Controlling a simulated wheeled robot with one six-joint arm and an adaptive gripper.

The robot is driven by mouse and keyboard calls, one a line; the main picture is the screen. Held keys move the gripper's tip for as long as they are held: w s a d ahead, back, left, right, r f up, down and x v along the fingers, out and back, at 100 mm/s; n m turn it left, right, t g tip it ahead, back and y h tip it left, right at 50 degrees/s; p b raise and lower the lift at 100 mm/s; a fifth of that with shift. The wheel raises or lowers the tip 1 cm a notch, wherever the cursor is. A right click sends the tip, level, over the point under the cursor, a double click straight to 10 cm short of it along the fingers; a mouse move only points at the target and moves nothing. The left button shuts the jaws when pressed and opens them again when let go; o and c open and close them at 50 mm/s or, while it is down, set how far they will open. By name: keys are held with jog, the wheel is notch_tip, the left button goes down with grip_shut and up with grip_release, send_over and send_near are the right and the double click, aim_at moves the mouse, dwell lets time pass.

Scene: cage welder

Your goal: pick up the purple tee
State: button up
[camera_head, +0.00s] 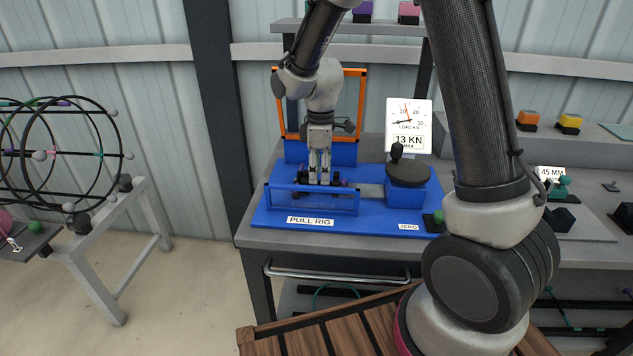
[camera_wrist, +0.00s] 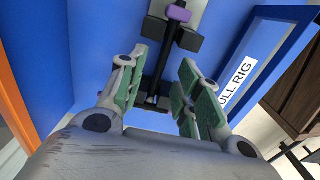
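My gripper (camera_head: 319,181) reaches down into the blue pull rig (camera_head: 375,215) in the head view. In the wrist view its two green-padded fingers (camera_wrist: 160,100) are apart. A dark bar (camera_wrist: 158,75) runs between them, with visible gaps beside it; I cannot tell whether either finger touches it. A small purple piece (camera_wrist: 179,13) shows at the top of the wrist view, beyond the fingertips, at dark blocks near the bar's far end. It looks like the purple tee or part of it; its full shape is not clear. In the head view the fingers and the rig's front panel hide most of this area.
The rig's orange frame (camera_head: 361,105) stands close behind my gripper. A black ring cage (camera_head: 70,155) stands at the left. A wooden slatted top (camera_head: 335,333) lies in front.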

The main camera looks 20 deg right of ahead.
notch_tip(320, 180, down, 2)
jog(key=shift+f, duration=0.15)
grip_shut()
notch_tip(320, 180, up, 10)
dwell(0.6)
dwell(0.5)
